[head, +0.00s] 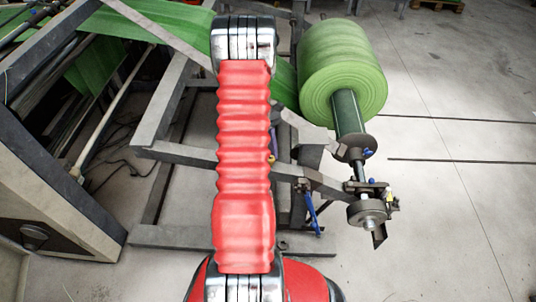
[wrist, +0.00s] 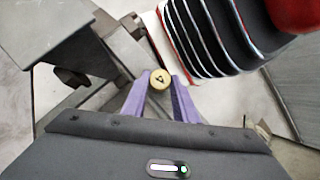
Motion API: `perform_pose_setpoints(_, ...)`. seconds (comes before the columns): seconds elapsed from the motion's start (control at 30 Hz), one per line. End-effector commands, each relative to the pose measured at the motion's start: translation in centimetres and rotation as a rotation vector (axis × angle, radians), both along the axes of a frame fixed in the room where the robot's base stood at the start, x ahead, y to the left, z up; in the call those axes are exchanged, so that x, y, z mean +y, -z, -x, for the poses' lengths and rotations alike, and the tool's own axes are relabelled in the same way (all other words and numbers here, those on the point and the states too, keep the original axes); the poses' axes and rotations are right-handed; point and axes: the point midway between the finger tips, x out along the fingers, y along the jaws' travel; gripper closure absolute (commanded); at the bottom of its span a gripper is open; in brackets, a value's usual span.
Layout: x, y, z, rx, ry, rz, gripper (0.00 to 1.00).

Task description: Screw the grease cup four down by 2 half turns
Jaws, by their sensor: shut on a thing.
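A round brass-yellow grease cup (wrist: 160,78) with a dark mark on its top sits between the fingertips of my gripper (wrist: 160,86) in the wrist view. The mark is too small to read surely. The two purple fingers are shut on the cup from left and right. What the cup is seated on is mostly hidden under it. In the head view my red arm covers most of the gripper; only a purple sliver and a small yellow spot show at the arm's right edge.
A green roll (head: 337,75) on a shaft stands at right of the grey frame (head: 170,238). A round metal hub (head: 367,213) with a small yellow part (head: 389,197) is at the shaft's near end. A blue-handled lever (head: 312,214) is near the arm.

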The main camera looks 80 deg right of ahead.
Motion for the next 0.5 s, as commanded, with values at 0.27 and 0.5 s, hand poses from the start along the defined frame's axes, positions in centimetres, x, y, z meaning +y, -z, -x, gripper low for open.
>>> perform_pose_setpoints(0.27,-0.39,0.18,0.43,0.013,0.257,-0.059,0.96)
perform_pose_setpoints(0.5,-0.54,0.25,0.69,0.026,0.465,-0.108,0.96)
